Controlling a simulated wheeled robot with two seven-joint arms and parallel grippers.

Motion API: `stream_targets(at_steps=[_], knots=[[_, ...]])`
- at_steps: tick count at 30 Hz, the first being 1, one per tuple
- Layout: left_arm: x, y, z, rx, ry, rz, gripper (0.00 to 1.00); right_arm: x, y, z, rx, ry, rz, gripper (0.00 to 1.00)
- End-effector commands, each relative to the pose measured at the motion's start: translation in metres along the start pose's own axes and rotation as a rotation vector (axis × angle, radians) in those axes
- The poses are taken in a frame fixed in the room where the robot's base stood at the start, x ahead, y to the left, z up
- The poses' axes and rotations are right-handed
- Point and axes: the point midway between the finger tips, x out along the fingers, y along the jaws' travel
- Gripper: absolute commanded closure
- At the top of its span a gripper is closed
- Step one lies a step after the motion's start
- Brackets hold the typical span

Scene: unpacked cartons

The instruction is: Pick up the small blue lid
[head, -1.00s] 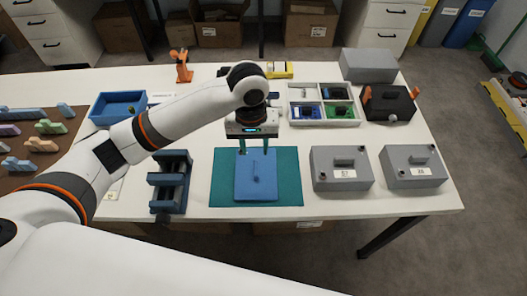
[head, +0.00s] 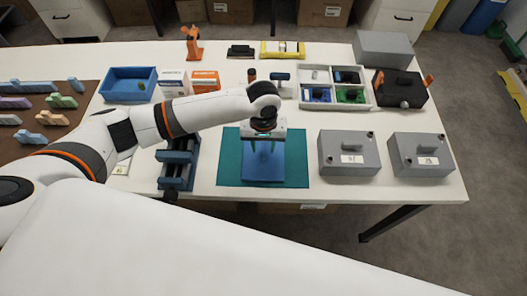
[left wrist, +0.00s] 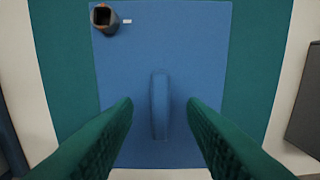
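The small blue lid (head: 263,174) lies flat on a teal mat (head: 229,168) at the front middle of the table. In the left wrist view the lid (left wrist: 195,50) fills the middle, with an upright blue handle (left wrist: 160,105) standing on it. My left gripper (head: 264,147) points straight down over the lid. Its two green fingers, also in the left wrist view (left wrist: 160,112), are apart, one on each side of the handle with gaps between. They hold nothing. My arm's end hides the lid's far part in the head view. My right gripper is not in view.
Two grey lidded boxes (head: 349,165) (head: 423,161) stand right of the mat. A dark blue rack (head: 178,172) stands close on its left. Behind are a white divided tray (head: 335,104), a black box (head: 401,90) and a blue bin (head: 129,94).

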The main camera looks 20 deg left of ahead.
Motion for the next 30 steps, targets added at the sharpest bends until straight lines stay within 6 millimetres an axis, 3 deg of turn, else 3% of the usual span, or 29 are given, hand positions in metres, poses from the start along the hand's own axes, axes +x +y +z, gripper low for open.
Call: stream_targets(at_steps=[9,17,26,30], knots=[[0.008,0.0,0.0,0.0,-0.001,-0.001,0.62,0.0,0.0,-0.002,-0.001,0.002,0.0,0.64],[0.007,0.0,0.0,0.0,-0.001,-0.001,1.0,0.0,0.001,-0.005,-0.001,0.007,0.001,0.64],[0.006,0.0,0.0,0.0,-0.002,-0.002,1.0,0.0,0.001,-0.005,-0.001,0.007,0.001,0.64],[-0.008,-0.001,0.001,0.001,-0.002,-0.004,1.0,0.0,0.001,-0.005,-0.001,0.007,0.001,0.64]])
